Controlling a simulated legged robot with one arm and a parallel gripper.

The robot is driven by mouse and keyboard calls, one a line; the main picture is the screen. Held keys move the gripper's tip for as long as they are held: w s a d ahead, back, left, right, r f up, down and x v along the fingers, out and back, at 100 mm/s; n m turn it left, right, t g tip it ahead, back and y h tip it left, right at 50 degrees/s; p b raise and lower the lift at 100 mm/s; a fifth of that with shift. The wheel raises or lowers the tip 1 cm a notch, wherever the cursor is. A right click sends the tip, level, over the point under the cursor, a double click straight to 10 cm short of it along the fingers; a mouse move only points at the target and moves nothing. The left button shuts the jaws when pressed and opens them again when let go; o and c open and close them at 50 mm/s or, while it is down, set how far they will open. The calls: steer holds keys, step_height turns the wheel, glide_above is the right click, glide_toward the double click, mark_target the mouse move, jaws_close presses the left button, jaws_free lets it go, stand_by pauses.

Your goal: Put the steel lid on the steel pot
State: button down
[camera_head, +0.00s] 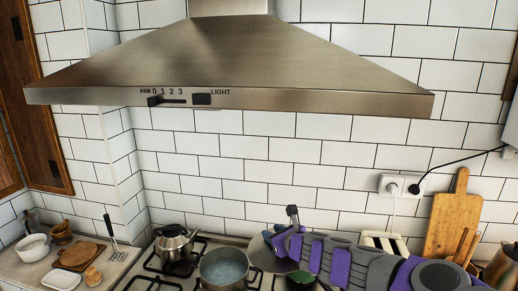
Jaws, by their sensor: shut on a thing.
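The steel pot (224,270) stands open on the stove, low in the middle of the view. Its round mouth faces up and no lid covers it. My gripper (275,238) reaches in from the right and is shut on the steel lid (261,256). The lid is a grey disc, tilted, just right of the pot and apart from its mouth as far as I can tell. My gripper hides part of the lid, and its grip on the lid is small and hard to make out.
A steel kettle (175,246) stands left of the pot. A dark green item (300,279) sits under my arm. The range hood (230,65) hangs above. A wooden cutting board (452,228) leans at the right.

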steer(key=shift+s+d+r+m+h, duration=0.15)
steer(key=shift+s+d+m+h, duration=0.15)
steer(key=shift+d+m+h, duration=0.15)
steer(key=shift+s+d+r+m+t+h, duration=0.15)
steer(key=shift+d+r+m+t+h, duration=0.05)
steer(key=shift+d+m+t+h, duration=0.3)
steer(key=d+m+h, duration=0.1)
steer(key=h, duration=0.1)
steer(key=s+d+r+m+h, duration=0.1)
steer(key=d+m, duration=0.1)
steer(key=s+d+m+h, duration=0.1)
steer(key=d+m+h, duration=0.1)
steer(key=shift+s+r+t+h, duration=0.15)
steer(key=shift+s+t+h, duration=0.1)
steer(key=shift+t+h, duration=0.15)
steer(key=shift+s+d+r+m+g+h, duration=0.15)
steer(key=shift+s+d+m+h, duration=0.15)
steer(key=shift+d+m+h, duration=0.4)
steer(key=shift+s+d+r+m+g+h, duration=0.15)
steer(key=shift+s+d+m+h, duration=0.1)
steer(key=shift+d+m+h, duration=0.35)
